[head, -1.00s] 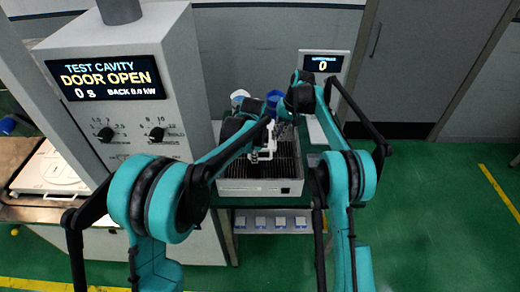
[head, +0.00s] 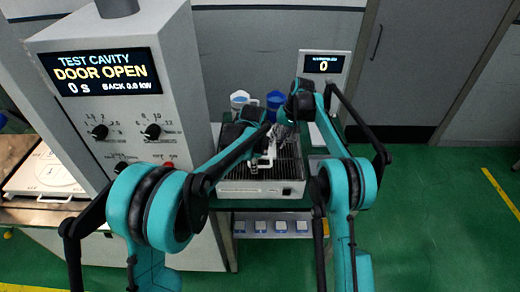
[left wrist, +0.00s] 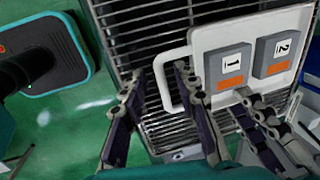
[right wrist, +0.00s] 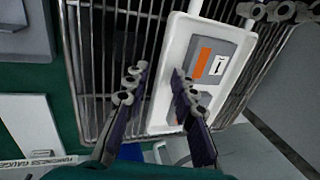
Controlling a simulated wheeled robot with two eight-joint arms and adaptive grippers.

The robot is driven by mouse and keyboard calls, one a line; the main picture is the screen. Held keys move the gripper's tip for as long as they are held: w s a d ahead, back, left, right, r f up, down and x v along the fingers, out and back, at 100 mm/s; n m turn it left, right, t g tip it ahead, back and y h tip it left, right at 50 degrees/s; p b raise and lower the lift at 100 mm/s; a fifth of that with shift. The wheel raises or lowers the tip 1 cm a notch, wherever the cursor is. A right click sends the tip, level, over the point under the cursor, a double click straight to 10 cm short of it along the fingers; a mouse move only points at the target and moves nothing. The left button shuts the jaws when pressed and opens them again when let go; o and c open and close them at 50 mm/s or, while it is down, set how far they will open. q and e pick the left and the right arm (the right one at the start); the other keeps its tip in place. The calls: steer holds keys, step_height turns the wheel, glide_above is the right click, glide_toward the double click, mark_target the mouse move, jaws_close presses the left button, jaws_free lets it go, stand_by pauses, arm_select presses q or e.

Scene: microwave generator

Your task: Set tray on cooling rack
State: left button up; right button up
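The white tray (left wrist: 215,36) lies over the dark wire bars of the cooling rack (left wrist: 125,30). I cannot tell if it rests fully on the bars. It carries grey blocks marked 1 (left wrist: 228,68) and 2 (left wrist: 278,52). My left gripper (left wrist: 156,82) is open, its fingers on either side of the tray's looped handle. My right gripper (right wrist: 156,80) is open, its fingers apart near the tray's long edge (right wrist: 165,100). In the head view my arms partly hide the tray; a white handle (head: 263,158) shows above the rack's box (head: 260,188).
The test cavity cabinet (head: 125,75) stands at the left, its display reading DOOR OPEN. A white container (head: 239,99) and a blue container (head: 275,99) stand behind the rack. A display reading 0 (head: 323,65) is at back right. Green floor (head: 440,210) is clear at right.

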steer(key=shift+r, duration=0.15)
arm_select(q)
step_height(320, 180, up, 12)
steer(key=s, duration=0.2)
steer(key=shift+s+f, duration=0.2)
arm_select(e)
steer(key=v, duration=1.1)
steer(key=shift+r, duration=0.35)
steer(key=shift+d, duration=0.15)
